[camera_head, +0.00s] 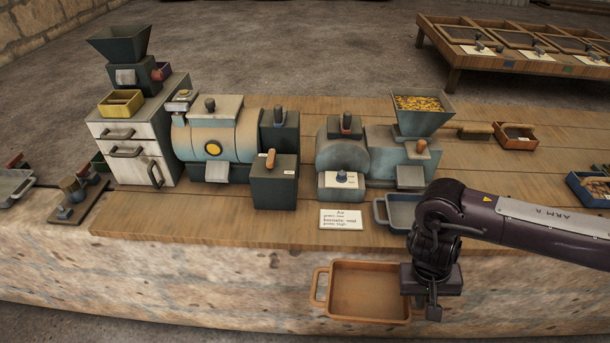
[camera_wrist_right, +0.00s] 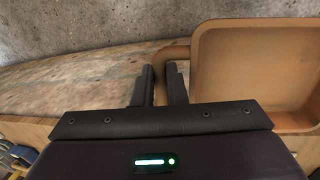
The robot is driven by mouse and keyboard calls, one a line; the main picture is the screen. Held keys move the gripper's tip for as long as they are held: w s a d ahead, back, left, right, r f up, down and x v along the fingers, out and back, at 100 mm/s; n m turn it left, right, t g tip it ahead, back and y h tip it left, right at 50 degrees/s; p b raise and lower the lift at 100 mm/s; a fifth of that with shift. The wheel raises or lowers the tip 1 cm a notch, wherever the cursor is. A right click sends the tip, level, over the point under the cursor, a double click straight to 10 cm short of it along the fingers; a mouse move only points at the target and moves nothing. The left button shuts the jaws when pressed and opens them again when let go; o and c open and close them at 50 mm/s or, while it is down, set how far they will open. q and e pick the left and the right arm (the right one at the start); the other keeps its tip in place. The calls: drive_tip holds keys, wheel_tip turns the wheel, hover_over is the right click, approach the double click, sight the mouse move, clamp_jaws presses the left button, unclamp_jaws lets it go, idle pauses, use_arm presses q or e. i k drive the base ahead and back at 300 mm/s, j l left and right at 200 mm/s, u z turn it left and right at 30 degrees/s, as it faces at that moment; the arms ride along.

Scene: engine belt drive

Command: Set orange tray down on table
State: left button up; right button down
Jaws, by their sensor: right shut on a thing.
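The orange tray (camera_head: 368,290) is a shallow rectangular pan with a loop handle at each end. In the head view it is in front of the table's front edge, against the pale stone front. My right gripper (camera_head: 432,305) is at the tray's right end, shut on the handle there, which is mostly hidden. In the right wrist view the tray (camera_wrist_right: 258,65) is at the right, and the fingers (camera_wrist_right: 161,85) are at its handle. The wooden table (camera_head: 250,228) is behind the tray. My left gripper is not in view.
A grey-blue tray (camera_head: 403,208) is on the table just behind my right arm. A white label card (camera_head: 341,219) lies left of it. Machines with a hopper (camera_head: 420,112) stand farther back. The front plank left of the card is clear.

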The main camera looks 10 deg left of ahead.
sight(204, 212)
drive_tip(key=j+z, duration=0.1)
drive_tip(key=j, duration=0.45)
drive_tip(key=k+j, duration=0.1)
drive_tip(key=j, duration=0.4)
drive_tip(key=j+z, duration=0.15)
drive_tip(key=j, duration=0.4)
drive_tip(key=k+j+z, duration=0.1)
drive_tip(key=j, duration=0.4)
drive_tip(key=k+j+z, duration=0.1)
drive_tip(key=j, duration=0.45)
drive_tip(key=k, duration=0.1)
